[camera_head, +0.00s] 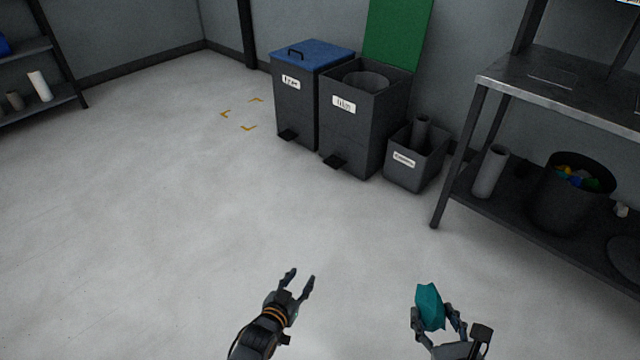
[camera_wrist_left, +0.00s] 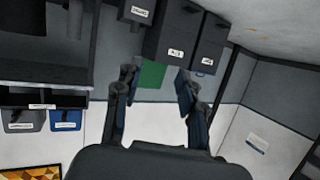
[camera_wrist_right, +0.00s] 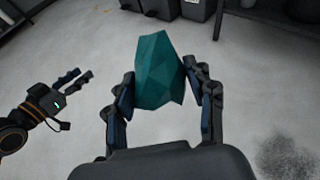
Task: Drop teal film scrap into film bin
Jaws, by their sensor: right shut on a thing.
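The teal film scrap (camera_head: 429,306) is a faceted crumpled lump. My right gripper (camera_head: 436,318) is shut on it and holds it in front of me, low in the head view; the scrap also fills the middle of the right wrist view (camera_wrist_right: 158,75). My left gripper (camera_head: 298,283) is open and empty, to the left of the scrap. The film bin (camera_head: 351,132) is a dark grey pedal bin at the upper middle, well beyond both grippers. Its green lid (camera_head: 398,32) stands raised, and a round opening shows in its top.
A blue-lidded bin (camera_head: 295,100) stands left of the film bin. A small labelled grey box (camera_head: 414,172) with a tube in it is on the right. A metal table (camera_head: 540,92) with a lower shelf holds a dark bucket (camera_head: 568,200). The floor between me and the bins is clear.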

